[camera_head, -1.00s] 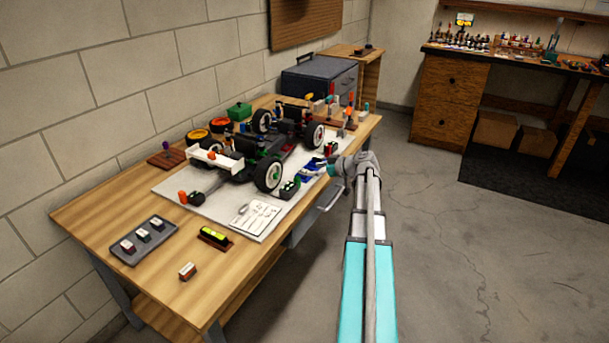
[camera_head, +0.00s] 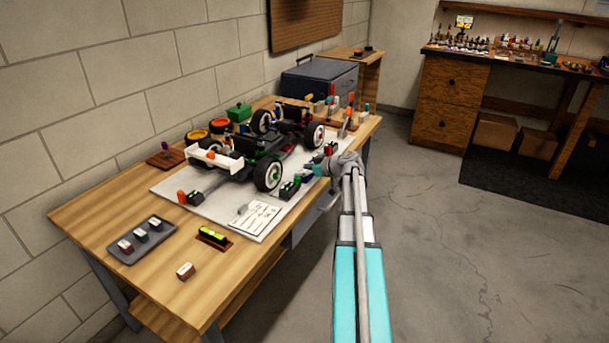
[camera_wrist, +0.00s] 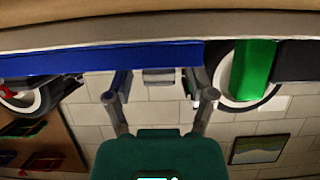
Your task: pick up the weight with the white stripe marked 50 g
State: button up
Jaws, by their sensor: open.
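Three small dark weights with pale labels sit in a grey tray (camera_head: 153,246) at the table's left end: a front one (camera_head: 125,246), a middle one (camera_head: 141,236) and a back one (camera_head: 155,224). A separate small weight-like block (camera_head: 186,271) with a white top and reddish side lies on bare wood near the front edge. The markings are too small to read, so I cannot tell which is 50 g. My gripper (camera_head: 318,170) is beside the car at the table's right, far from the weights.
An RC car chassis (camera_head: 258,160) stands on a white mat (camera_head: 222,215) mid-table. A blue bar (camera_wrist: 100,58) and a green part (camera_wrist: 253,70) show close to the fingers. Bare wood surrounds the tray.

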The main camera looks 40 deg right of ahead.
grip_shut()
dwell(0.3)
jog(key=shift+r, duration=0.1)
jog(key=shift+r+p, duration=0.95)
jog(key=shift+p, duration=0.1)
jog(key=s+r+p, duration=1.1)
jog(key=s, duration=0.3)
jog(key=shift+a, duration=0.35)
